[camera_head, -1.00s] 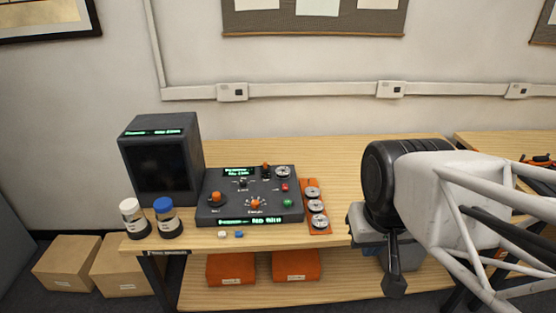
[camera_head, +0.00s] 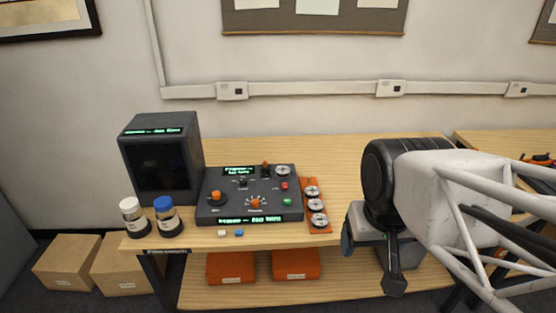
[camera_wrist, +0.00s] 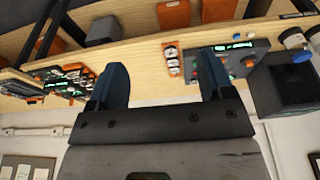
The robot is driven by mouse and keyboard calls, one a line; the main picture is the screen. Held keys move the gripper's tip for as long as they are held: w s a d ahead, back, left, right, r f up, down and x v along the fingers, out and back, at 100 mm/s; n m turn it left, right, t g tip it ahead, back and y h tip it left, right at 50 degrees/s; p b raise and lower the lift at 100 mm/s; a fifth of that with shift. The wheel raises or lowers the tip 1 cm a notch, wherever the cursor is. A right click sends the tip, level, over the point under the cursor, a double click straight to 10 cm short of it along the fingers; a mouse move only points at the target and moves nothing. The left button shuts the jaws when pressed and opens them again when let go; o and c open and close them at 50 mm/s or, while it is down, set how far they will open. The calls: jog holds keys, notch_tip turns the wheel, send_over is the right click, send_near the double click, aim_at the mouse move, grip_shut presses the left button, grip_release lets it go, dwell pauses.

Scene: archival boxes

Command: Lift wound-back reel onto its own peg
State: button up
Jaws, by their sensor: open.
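A dark console (camera_head: 250,220) with knobs and green displays stands on the wooden bench. One silver reel (camera_head: 283,171) sits at its back right corner. An orange rack (camera_head: 308,183) beside its right side carries three silver reels (camera_head: 317,205) in a row. The rack (camera_wrist: 172,60) and console (camera_wrist: 258,57) also show upside down in the wrist view. My gripper (camera_wrist: 163,85) is open with nothing between its blue fingers, apart from the rack. In the head view my gripper (camera_head: 371,265) is right of the rack, by the bench's front edge. Which reel is wound back cannot be told.
A dark monitor (camera_head: 160,165) stands left of the console. A white-lidded jar (camera_head: 131,219) and a blue-lidded jar (camera_head: 166,218) stand before it. Small white and blue blocks (camera_head: 238,233) lie at the front edge. Orange boxes (camera_head: 230,268) sit on the lower shelf. The bench behind the rack is clear.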

jog(key=w+a+n+g, duration=0.15)
jog(key=w+n, duration=0.45)
jog(key=w, duration=0.9)
jog(key=w+a+n, duration=0.2)
jog(key=w+n, duration=0.4)
jog(key=w, duration=1)
jog(key=w+a+f+n, duration=0.2)
jog(key=w+f+n, duration=0.2)
jog(key=w, duration=0.4)
jog(key=w+a+f+n, duration=0.2)
jog(key=w+f+n, duration=0.2)
jog(key=w+f, duration=0.3)
jog(key=w+a+f+n+g, duration=0.1)
jog(key=w+a+f+n, duration=0.1)
jog(key=w+f, duration=0.4)
jog(key=shift+w+a+n, duration=0.2)
jog(key=shift+w+n, duration=0.25)
jog(key=shift+w, duration=0.75)
jog(key=shift+w+a+n, duration=0.15)
jog(key=shift+w+n, duration=0.3)
jog(key=shift+w, duration=0.7)
jog(key=shift+w+a+f, duration=0.1)
jog(key=shift+w+f, duration=0.25)
jog(key=shift+f, duration=0.1)
